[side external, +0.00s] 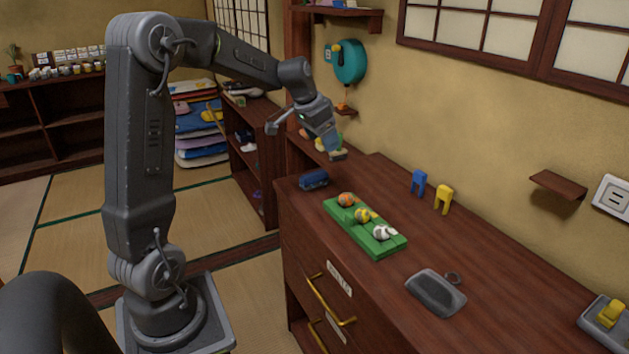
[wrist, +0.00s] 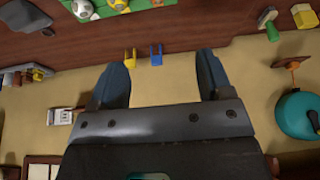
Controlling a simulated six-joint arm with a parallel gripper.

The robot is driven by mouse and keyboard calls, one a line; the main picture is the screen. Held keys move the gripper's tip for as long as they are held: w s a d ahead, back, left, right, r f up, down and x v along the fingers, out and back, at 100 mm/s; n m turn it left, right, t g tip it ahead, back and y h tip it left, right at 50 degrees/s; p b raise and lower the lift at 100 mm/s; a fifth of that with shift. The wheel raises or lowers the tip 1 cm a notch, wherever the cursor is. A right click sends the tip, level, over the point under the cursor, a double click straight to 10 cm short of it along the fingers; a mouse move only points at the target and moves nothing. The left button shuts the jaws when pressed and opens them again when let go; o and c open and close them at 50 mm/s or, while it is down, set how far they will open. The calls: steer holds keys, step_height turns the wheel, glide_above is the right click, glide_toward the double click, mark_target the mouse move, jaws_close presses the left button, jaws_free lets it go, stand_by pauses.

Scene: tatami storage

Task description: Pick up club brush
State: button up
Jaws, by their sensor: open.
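I cannot tell for sure which thing is the club brush. On the dark wooden counter, a green rack (side external: 360,235) holds three ball-headed pieces: orange (side external: 346,199), yellow (side external: 363,215) and white (side external: 382,233). Part of the rack also shows at the top of the wrist view (wrist: 112,6). My gripper (side external: 337,150) is open and raised above the counter's back left part, clear of the rack.
A blue (side external: 418,183) and a yellow (side external: 443,199) two-legged piece stand near the wall. A grey tray-like object (side external: 436,292) lies right of the rack. A small wall shelf (side external: 558,186) and a teal round fixture (side external: 350,62) project from the wall. The counter's right part has free room.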

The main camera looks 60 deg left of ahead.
glide_toward(314, 174)
steer(key=x, duration=0.4)
steer(key=shift+s+f, duration=0.15)
steer(key=shift+f, duration=0.3)
steer(key=x, duration=0.5)
steer(key=shift+w, duration=0.35)
steer(key=shift+w+f, duration=0.1)
steer(key=shift+f, duration=0.2)
steer(key=shift+f, duration=0.2)
steer(key=c, duration=1)
